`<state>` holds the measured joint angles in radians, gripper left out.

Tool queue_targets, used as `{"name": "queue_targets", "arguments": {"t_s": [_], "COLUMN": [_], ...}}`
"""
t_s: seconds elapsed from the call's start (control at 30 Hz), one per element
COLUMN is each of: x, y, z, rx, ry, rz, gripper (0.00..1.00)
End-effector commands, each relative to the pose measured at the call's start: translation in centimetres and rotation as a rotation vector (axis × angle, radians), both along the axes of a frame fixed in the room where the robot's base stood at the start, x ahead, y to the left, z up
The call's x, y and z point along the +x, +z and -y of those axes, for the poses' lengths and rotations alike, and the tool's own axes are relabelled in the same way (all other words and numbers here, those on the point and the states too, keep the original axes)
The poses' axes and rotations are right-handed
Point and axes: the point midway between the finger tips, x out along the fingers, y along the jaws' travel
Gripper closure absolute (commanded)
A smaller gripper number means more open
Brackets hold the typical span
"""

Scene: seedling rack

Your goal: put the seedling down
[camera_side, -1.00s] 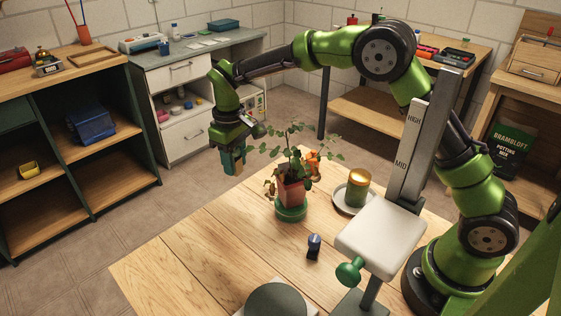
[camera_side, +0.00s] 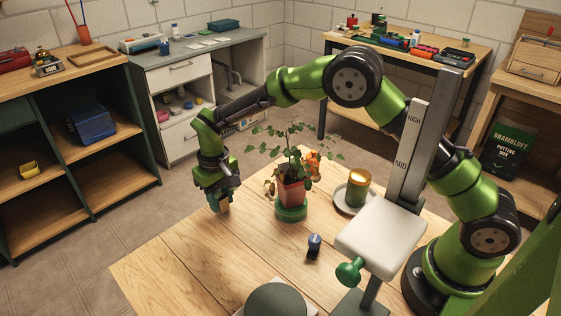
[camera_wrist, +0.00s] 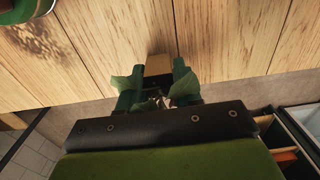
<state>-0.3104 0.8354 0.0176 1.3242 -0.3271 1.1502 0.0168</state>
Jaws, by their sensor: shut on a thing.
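My gripper (camera_side: 222,196) is low over the back left part of the wooden table, left of the potted plant. It is shut on the seedling, whose small tan block (camera_side: 224,206) shows below the fingers. In the wrist view the gripper (camera_wrist: 157,92) has the tan block (camera_wrist: 158,65) just past its fingertips, with green leaves beside and between the fingers. The fingers hide much of the seedling. I cannot tell whether the block touches the table.
A leafy plant in a terracotta pot (camera_side: 291,190) stands on a green saucer (camera_side: 290,213) right of my gripper. The table's front left is bare.

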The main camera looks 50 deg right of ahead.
Motion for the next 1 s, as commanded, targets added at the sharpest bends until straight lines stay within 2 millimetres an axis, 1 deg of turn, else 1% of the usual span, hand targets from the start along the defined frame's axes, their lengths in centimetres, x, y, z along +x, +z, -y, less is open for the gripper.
{"name": "queue_targets", "arguments": {"t_s": [0.03, 0.1, 0.3, 0.43, 0.47, 0.6, 0.63, 0.87, 1.0], "x": [-0.07, -0.03, -0.01, -0.03, -0.02, -0.02, -0.02, -0.02, 0.04], "y": [-0.81, -1.27, -1.23, -1.54, -1.57, -1.53, -1.53, -1.51, -0.80], "z": [0.03, 0.02, 0.01, 0.02, 0.02, 0.02, 0.02, 0.02, 0.00], "rx": [-0.001, 0.000, 0.000, 0.000, 0.000, 0.000, 0.000, 0.000, 0.000], "ry": [0.000, 0.000, 0.000, 0.000, 0.000, 0.000, 0.000, 0.000, 0.001], "rz": [-0.004, -0.001, 0.000, -0.001, 0.000, 0.000, 0.000, 0.000, 0.002], "gripper": [0.95, 0.95, 0.95, 0.95, 0.65, 0.44, 0.41, 0.41, 0.41]}}
